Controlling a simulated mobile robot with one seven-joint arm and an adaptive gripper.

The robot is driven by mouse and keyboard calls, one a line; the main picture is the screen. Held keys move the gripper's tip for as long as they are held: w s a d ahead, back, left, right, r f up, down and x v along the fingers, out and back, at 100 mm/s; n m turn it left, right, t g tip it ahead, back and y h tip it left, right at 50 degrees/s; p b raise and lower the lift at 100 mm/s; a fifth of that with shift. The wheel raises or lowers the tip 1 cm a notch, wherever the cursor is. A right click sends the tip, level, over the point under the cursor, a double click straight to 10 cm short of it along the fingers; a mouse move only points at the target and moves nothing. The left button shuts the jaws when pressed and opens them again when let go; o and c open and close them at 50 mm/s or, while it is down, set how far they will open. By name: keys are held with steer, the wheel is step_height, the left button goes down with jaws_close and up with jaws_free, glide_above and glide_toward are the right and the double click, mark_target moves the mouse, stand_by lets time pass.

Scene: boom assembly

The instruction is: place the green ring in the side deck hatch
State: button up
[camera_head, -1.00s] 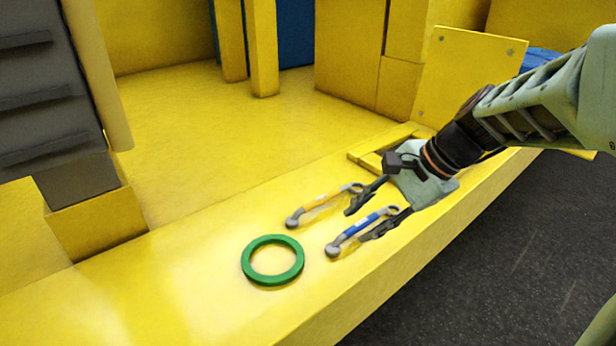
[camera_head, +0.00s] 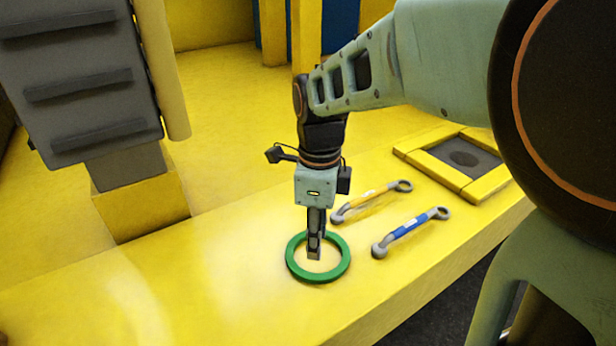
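The green ring (camera_head: 320,277) lies flat on the yellow deck (camera_head: 215,290). My gripper (camera_head: 314,254) points straight down over it. Its fingers are seen edge-on, one behind the other, and their tips show against the ring's opening, near the far rim. I cannot tell whether they touch the ring or how far apart they are. The side deck hatch (camera_head: 408,154) is at the right, a raised yellow square frame around a dark recess with a round darker spot. The hatch is open at the top.
A yellow-banded wrench (camera_head: 372,195) and a blue-banded wrench (camera_head: 411,228) lie between the ring and the hatch. A grey stepped block (camera_head: 80,85) stands at the left. The deck's front edge drops to a dark floor. The deck left of the ring is clear.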

glide_above(312, 276)
steer(key=f, duration=0.4)
steer(key=shift+d+f, duration=0.4)
steer(key=shift+a+f, duration=0.2)
steer(key=shift+f, duration=1.3)
steer(key=shift+a+f, duration=0.2)
steer(key=shift+f, duration=1.3)
steer(key=shift+c, duration=0.4)
jaws_close()
